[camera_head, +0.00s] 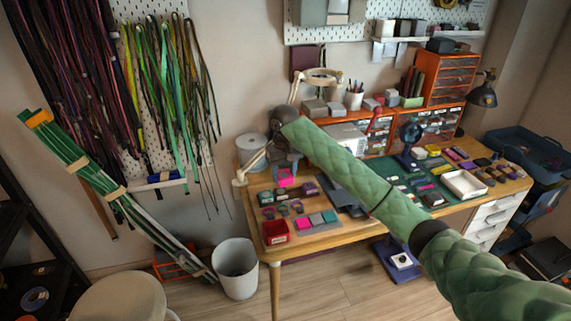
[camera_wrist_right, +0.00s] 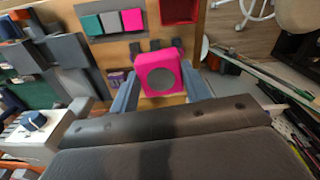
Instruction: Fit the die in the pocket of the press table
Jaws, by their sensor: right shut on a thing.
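The die, a bright pink block with a grey round face (camera_wrist_right: 160,74), is between the two fingers of my right gripper (camera_wrist_right: 160,88) in the right wrist view. The gripper is shut on it. In the head view the pink die (camera_head: 285,178) shows below my right gripper (camera_head: 285,165), above the left part of the wooden table. A dark grey flat body (camera_head: 347,198), possibly part of the press, stands on the table, partly behind my right arm. Grey blocks (camera_wrist_right: 62,60) show at left in the wrist view. I cannot make out the pocket. My left gripper is out of view.
A red tray (camera_head: 276,233) and a row of coloured swatches (camera_head: 317,221) lie near the table's front left edge. Small dark parts (camera_head: 283,209) lie behind them. A white bin (camera_head: 236,268) stands on the floor, left of the table. A lamp (camera_head: 320,77) rises behind.

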